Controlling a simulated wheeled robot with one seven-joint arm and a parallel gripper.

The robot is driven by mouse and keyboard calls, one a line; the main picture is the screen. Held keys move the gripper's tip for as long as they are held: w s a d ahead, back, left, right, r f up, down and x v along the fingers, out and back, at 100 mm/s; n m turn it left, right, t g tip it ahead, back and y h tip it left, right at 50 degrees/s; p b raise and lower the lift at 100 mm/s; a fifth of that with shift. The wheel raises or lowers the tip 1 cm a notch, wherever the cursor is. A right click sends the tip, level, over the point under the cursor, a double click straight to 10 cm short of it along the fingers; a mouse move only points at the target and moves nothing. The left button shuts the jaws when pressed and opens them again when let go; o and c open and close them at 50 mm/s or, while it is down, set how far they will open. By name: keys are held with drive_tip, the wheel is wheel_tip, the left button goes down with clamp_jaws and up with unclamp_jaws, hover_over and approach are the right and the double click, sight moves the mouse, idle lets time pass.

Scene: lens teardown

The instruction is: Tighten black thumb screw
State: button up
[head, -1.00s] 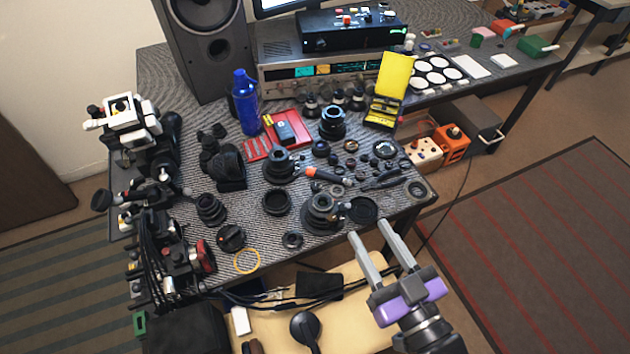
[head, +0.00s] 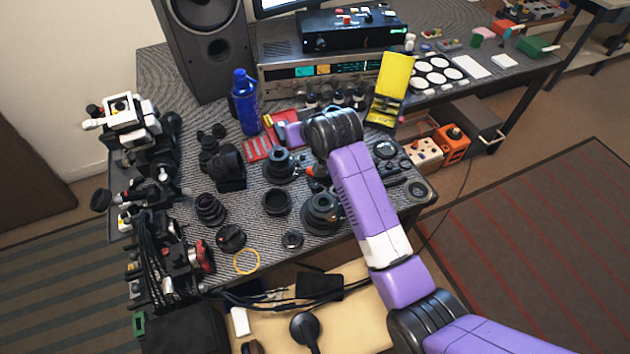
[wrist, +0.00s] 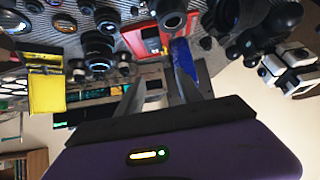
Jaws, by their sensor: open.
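I cannot single out the black thumb screw for certain in either view. Small black knobs show on the camera rig (head: 128,108) at the left of the table, one of them a round black knob (head: 101,200); the rig's white parts also show at the right of the wrist view (wrist: 285,68). My gripper (wrist: 160,75) is open and empty, its two fingers apart. In the head view my arm reaches over the table and mostly hides the gripper near the red tray (head: 262,150). The gripper is well apart from the rig.
A blue bottle (head: 245,103) stands close to my gripper; it lies by the right finger in the wrist view (wrist: 190,57). Lens parts, such as a black ring (head: 277,202), crowd the table. A yellow case (head: 392,80) stands open. A speaker (head: 205,50) stands behind.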

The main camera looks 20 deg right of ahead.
drive_tip(key=w+g, duration=0.2)
drive_tip(key=g, duration=0.8)
hover_over(315, 186)
wheel_tip(315, 186, down, 4)
drive_tip(key=shift+w+r, duration=0.1)
drive_tip(key=shift+w, duration=0.05)
drive_tip(key=shift+f, duration=0.2)
wheel_tip(315, 186, down, 7)
drive_tip(key=shift+f, duration=0.2)
drive_tip(key=shift+c, duration=0.4)
drive_tip(key=shift+p, duration=0.3)
clamp_jaws()
